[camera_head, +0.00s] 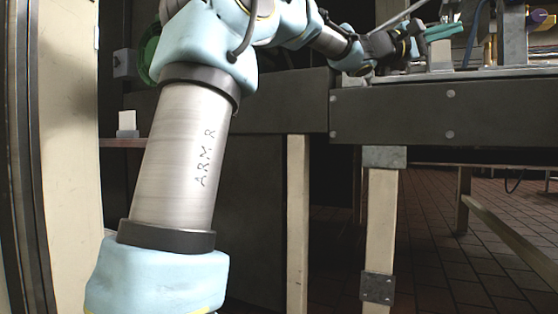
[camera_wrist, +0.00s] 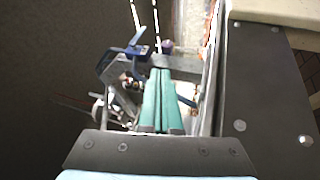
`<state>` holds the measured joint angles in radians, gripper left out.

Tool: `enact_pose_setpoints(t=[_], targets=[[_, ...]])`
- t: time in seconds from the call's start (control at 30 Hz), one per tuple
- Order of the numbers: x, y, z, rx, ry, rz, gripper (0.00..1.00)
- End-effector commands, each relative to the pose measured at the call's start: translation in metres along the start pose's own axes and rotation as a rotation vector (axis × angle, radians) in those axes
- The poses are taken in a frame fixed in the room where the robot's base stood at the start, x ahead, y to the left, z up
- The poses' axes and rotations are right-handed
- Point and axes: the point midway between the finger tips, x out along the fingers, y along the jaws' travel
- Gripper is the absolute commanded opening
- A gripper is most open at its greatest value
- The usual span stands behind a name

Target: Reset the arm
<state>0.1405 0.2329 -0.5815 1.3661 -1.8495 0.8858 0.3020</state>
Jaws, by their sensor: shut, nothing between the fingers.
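My arm fills the left and top of the head view and reaches to the right, over the dark counter (camera_head: 440,112). My gripper (camera_head: 458,30) is at the upper right of the head view, above the counter top and close to the machine parts there. In the wrist view my gripper (camera_wrist: 163,74) shows two long teal fingers lying side by side, shut and with nothing held. Whether the fingertips touch the metal parts beyond them cannot be told.
A machine frame (camera_head: 513,38) stands on the counter at the right. Metal parts (camera_wrist: 125,85) lie around the fingers in the wrist view, with a dark bolted panel (camera_wrist: 262,90) at the right. Pale legs (camera_head: 380,220) hold the counter above a tiled floor (camera_head: 425,235). A pale doorframe (camera_head: 65,150) is at left.

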Motion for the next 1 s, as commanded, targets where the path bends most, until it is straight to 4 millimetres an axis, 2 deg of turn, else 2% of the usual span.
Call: enact_pose_setpoints(t=[0.17, 0.33, 0.47, 0.53, 0.67, 0.77, 0.8, 0.87, 1.0], targets=[[-0.009, -0.029, -0.009, 0.016, 0.028, -0.109, 0.0], [-0.029, -0.07, -0.021, 0.036, 0.066, -0.262, 0.0], [-0.057, -0.11, -0.031, 0.056, 0.1, -0.417, 0.0], [-0.079, -0.135, -0.037, 0.067, 0.121, -0.52, 0.0], [-0.145, -0.187, -0.045, 0.091, 0.164, -0.768, 0.0], [-0.209, -0.222, -0.044, 0.108, 0.187, -0.971, 0.0], [-0.237, -0.234, -0.041, 0.114, 0.191, -1.05, 0.0], [-0.278, -0.248, -0.035, 0.121, 0.195, -1.164, 0.0], [-0.373, -0.268, -0.01, 0.139, 0.172, -1.415, 0.0]])
